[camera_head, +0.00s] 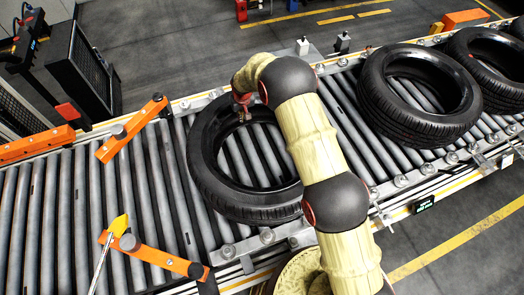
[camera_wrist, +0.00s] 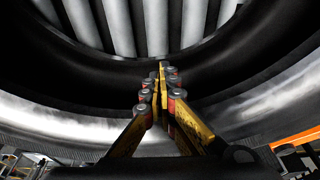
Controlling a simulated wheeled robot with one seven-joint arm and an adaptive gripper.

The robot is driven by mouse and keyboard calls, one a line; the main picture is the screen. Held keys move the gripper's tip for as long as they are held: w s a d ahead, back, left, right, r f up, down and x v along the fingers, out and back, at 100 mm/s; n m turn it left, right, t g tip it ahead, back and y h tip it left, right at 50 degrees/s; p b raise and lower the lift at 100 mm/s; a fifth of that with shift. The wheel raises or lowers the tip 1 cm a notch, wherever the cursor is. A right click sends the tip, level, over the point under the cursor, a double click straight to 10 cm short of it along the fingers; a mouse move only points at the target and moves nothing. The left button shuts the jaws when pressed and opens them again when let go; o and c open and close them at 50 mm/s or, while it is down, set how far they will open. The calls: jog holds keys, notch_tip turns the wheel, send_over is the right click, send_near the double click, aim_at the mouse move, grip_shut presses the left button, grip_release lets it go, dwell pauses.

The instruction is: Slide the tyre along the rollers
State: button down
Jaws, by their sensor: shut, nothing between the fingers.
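A black tyre (camera_head: 205,172) lies flat on the metal rollers (camera_head: 150,165) in the middle of the head view. My arm crosses over its right side and hides part of it. My gripper (camera_head: 242,108) is at the tyre's far rim, by the opening. In the wrist view my gripper (camera_wrist: 160,78) is shut and empty, its fingertips pointing toward the tyre's dark inner wall (camera_wrist: 80,75), with rollers visible beyond. I cannot tell whether the fingers touch the tyre.
Two more tyres (camera_head: 420,95) (camera_head: 495,70) lie on the rollers at the right. Orange guide bars (camera_head: 132,128) (camera_head: 155,255) angle inward at the left, with bare rollers between them. A dark cabinet (camera_head: 85,65) stands behind the conveyor at the upper left.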

jog(key=shift+w+a+f+b, duration=0.1)
jog(key=shift+w+a+b, duration=0.15)
jog(key=shift+w+b, duration=0.65)
jog(key=shift+w+a+b, duration=0.25)
jog(key=shift+w+b, duration=0.3)
jog(key=shift+w, duration=0.65)
jog(key=shift+s+f, duration=0.1)
jog(key=shift+s, duration=0.15)
jog(key=a+p+v, duration=0.1)
jog(key=p+v, duration=0.3)
jog(key=v, duration=0.9)
jog(key=shift+w+r+p, duration=0.35)
jog(key=shift+r, duration=0.05)
jog(key=shift+d, duration=0.15)
